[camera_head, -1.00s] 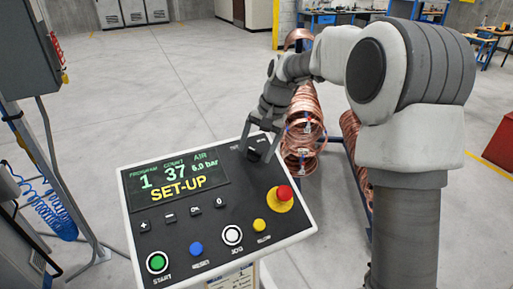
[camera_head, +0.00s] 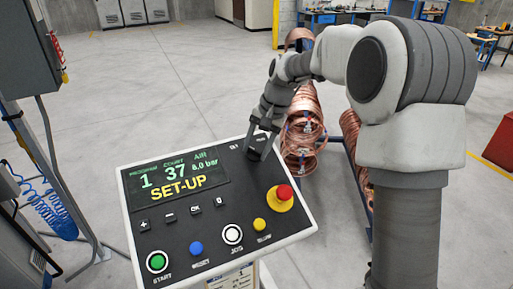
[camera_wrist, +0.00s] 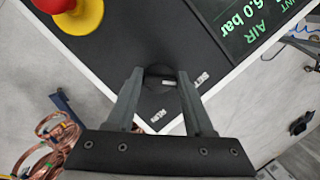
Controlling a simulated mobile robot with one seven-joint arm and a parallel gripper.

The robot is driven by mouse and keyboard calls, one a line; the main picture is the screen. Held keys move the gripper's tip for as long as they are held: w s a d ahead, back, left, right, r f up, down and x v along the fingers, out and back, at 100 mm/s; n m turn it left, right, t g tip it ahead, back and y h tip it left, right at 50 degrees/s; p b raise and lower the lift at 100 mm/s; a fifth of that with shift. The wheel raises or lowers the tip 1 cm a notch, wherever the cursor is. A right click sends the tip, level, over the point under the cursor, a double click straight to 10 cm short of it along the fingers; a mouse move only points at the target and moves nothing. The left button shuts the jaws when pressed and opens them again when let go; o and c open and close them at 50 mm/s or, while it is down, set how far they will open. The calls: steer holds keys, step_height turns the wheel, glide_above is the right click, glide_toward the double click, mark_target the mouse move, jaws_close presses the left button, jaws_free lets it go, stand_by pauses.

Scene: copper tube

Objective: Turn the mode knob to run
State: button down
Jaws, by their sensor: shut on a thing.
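The control panel (camera_head: 190,251) stands at the lower left of the head view. Its display (camera_head: 176,186) reads SET-UP in yellow. The black mode knob (camera_wrist: 158,73) is near the panel's far right corner. My gripper (camera_head: 262,149) reaches down over that corner and is shut on the knob. In the wrist view the two fingers of my gripper (camera_wrist: 160,82) sit on either side of the knob. A SET label (camera_wrist: 203,78) and a RUN label (camera_wrist: 157,116) show beside it. The knob's exact pointing is hard to tell.
A red emergency stop (camera_head: 284,193) on a yellow base stands close to my gripper. Several buttons, including the green start button (camera_head: 157,262), line the panel's near edge. Copper coils (camera_head: 302,140) stand behind the panel.

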steer(key=m+y, duration=0.1)
steer(key=m, duration=0.3)
steer(key=shift+t+b, duration=0.35)
steer(key=shift+t, duration=0.05)
steer(key=m+t+y, duration=0.1)
steer(key=m, duration=0.3)
steer(key=shift+m, duration=0.4)
steer(key=m+t, duration=0.1)
steer(key=m, duration=0.3)
steer(key=shift+m, duration=0.3)
steer(key=shift+m+t, duration=0.8)
steer(key=shift+m, duration=1.2)
steer(key=shift+c, duration=1.4)
jaws_free()
steer(key=shift+s, duration=0.1)
steer(key=shift+d, duration=0.1)
steer(key=v, duration=1.7)
